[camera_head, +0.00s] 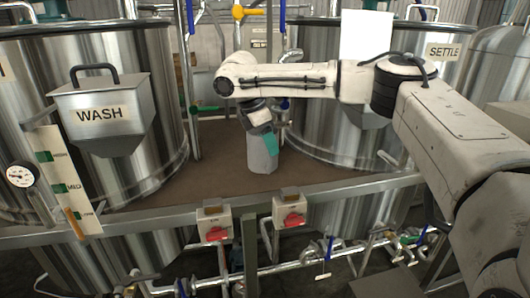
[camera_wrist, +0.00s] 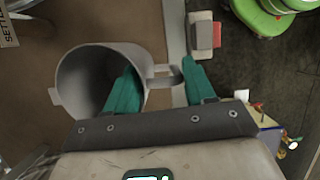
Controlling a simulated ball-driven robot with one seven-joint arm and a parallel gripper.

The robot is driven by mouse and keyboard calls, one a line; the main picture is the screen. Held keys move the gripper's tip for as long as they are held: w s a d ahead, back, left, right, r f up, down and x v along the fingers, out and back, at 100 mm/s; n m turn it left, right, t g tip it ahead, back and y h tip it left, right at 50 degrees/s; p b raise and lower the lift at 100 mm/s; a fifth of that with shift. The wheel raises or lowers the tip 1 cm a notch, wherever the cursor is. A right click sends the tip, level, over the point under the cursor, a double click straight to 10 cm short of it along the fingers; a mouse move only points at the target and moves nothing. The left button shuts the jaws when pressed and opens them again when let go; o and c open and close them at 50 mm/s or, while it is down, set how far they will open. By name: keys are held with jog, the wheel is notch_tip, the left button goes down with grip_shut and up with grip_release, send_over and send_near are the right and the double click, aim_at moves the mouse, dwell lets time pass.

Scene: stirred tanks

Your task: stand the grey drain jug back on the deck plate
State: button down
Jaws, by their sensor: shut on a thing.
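The grey drain jug (camera_head: 261,157) is upright over the brown deck plate (camera_head: 215,165), between the two big tanks. I cannot tell whether its base touches the plate. In the wrist view the jug (camera_wrist: 75,85) shows its open mouth, with its handle (camera_wrist: 163,72) toward the right. My gripper (camera_head: 267,140) reaches down at the jug's top. Its teal fingers (camera_wrist: 163,82) lie either side of the jug's handle side, the left one over the mouth and the right one outside the handle. The jug's inside is dark.
The WASH tank (camera_head: 155,100) stands left and the SETTLE tank (camera_head: 310,120) right of the plate. A metal rail (camera_head: 150,217) runs along the front edge, with two red-switched boxes (camera_head: 214,225) (camera_head: 289,212). Pipes and valves stand behind. The plate left of the jug is clear.

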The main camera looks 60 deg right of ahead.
aim_at(265, 168)
jog(key=shift+w+f, duration=0.35)
jog(key=shift+f, duration=0.8)
jog(key=shift+w+f, duration=0.15)
jog(key=shift+f, duration=0.8)
jog(key=shift+c, duration=1.9)
grip_release()
jog(key=shift+f, duration=0.15)
jog(key=v, duration=1.2)
jog(key=shift+b, duration=0.35)
jog(key=shift+s, duration=0.1)
